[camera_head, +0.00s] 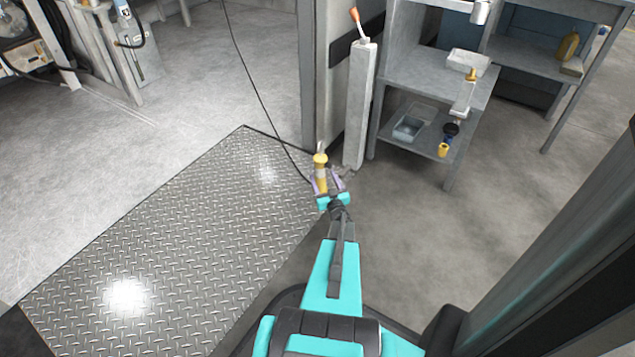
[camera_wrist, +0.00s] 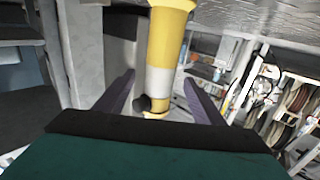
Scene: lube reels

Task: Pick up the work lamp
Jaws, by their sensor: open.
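The work lamp (camera_head: 320,170) is a yellow body with a pale band, near the grey post in the middle of the head view. In the wrist view the lamp (camera_wrist: 165,50) stands large in the centre, its top end cut off by the frame. My gripper (camera_head: 328,187) is at the lamp in the head view. In the wrist view its two purple fingers (camera_wrist: 157,85) are spread, one on each side of the lamp's lower part, with visible gaps. A thin dark cable runs down toward the lamp in the head view.
A grey shelf unit (camera_head: 432,70) with trays and small parts stands to the right. A tall grey box with an orange-tipped handle (camera_head: 361,105) stands close behind the lamp. Diamond-plate flooring (camera_head: 180,230) lies open to the left.

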